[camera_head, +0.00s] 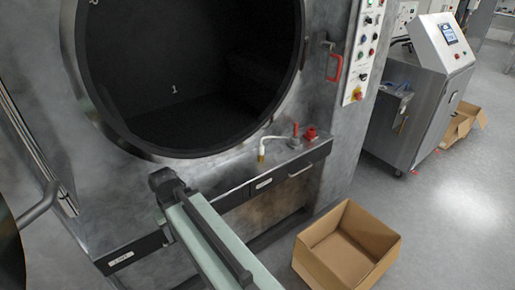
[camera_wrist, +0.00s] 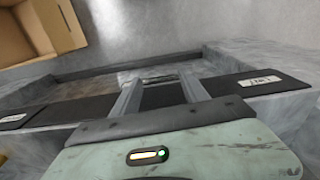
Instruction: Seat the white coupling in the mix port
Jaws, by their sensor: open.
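On the washer's front ledge in the head view, a thin white bent hose (camera_head: 278,138) ends in a yellowish tip pointing down. I cannot tell whether this is the white coupling, and neither the coupling nor the mix port can be told for certain. A red fitting (camera_head: 310,133) stands on the ledge to its right. My gripper (camera_wrist: 160,77) is open and empty in the wrist view, with its two grey fingers apart over the dark ledge front. In the head view my arm ends left of the hose, and the fingers cannot be made out.
The washer's round dark opening (camera_head: 190,75) is above the ledge. An open cardboard box (camera_head: 373,235) stands on the floor at right; a box (camera_wrist: 40,30) also shows in the wrist view. A control panel (camera_head: 366,50) and a steel cabinet (camera_head: 425,100) are farther right.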

